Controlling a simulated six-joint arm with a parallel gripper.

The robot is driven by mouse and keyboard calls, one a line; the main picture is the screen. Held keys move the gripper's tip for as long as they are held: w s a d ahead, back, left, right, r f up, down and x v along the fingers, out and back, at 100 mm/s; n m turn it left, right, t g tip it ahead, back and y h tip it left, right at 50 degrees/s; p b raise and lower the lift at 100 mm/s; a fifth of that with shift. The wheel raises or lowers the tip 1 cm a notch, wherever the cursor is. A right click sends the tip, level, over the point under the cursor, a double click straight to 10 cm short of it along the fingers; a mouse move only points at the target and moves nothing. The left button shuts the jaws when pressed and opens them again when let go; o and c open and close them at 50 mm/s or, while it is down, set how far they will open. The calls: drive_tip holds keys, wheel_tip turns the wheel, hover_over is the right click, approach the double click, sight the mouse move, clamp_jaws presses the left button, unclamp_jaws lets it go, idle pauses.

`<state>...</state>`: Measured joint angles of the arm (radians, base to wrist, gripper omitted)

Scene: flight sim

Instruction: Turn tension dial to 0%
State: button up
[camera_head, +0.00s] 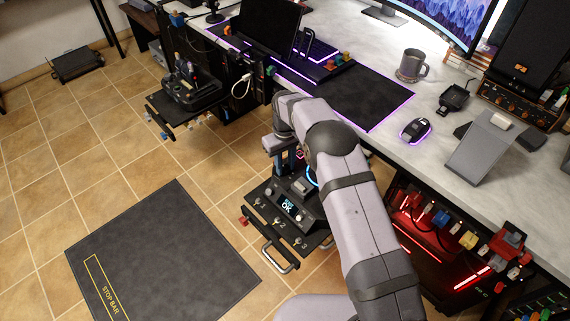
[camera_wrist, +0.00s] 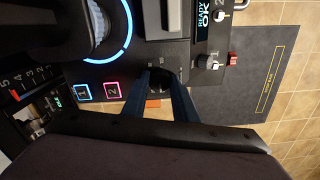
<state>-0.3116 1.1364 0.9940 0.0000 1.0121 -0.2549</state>
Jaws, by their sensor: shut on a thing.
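The control panel (camera_head: 262,207) hangs at the desk's side, with a small screen (camera_head: 288,207) showing "OK". In the wrist view the same screen (camera_wrist: 203,14) reads "READY OK". My gripper (camera_wrist: 159,74) has its two blue fingers on either side of a dark round dial (camera_wrist: 160,84) and is shut on it. The marks around this dial are too small to read, so its setting cannot be told. In the head view my gripper (camera_head: 287,165) is over the panel's back part, and my arm hides the dial.
A large round knob with a blue-lit ring (camera_wrist: 126,40) and square buttons marked 1 (camera_wrist: 82,93) and 2 (camera_wrist: 112,90) are close to my fingers. Metal handles (camera_head: 280,262) stick out at the panel's front. The desk edge and a red-lit case (camera_head: 425,245) are to the right.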

sight(285, 167)
drive_tip(key=shift+w+r+n, duration=0.1)
drive_tip(key=shift+n, duration=0.5)
drive_tip(key=o, duration=1)
drive_tip(key=shift+o, duration=0.2)
wheel_tip(285, 167, up, 7)
drive_tip(key=shift+f, duration=0.2)
drive_tip(key=shift+r, duration=0.35)
